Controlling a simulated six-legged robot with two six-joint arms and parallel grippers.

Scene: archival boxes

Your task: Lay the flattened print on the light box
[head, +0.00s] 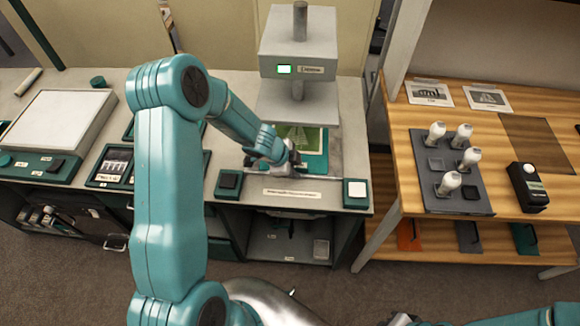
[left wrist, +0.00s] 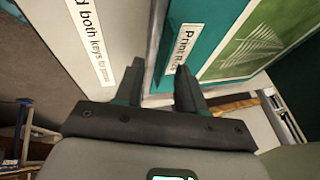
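The print (head: 300,137), green with a pale fern shape, lies on a teal board (head: 318,160) on the press bed under the raised grey press head (head: 297,45). In the left wrist view the print (left wrist: 262,38) shows beside a white label on the teal board (left wrist: 222,62). My left gripper (head: 270,158) is at the board's front left. In the left wrist view its two fingers (left wrist: 161,82) are apart, with nothing clearly clamped between them. The light box (head: 58,120), a pale panel in a grey-teal case, stands at the far left. My right arm shows only at the bottom right edge.
A wooden bench (head: 395,150) at right holds white bulbs (head: 448,182) and a black meter (head: 528,186).

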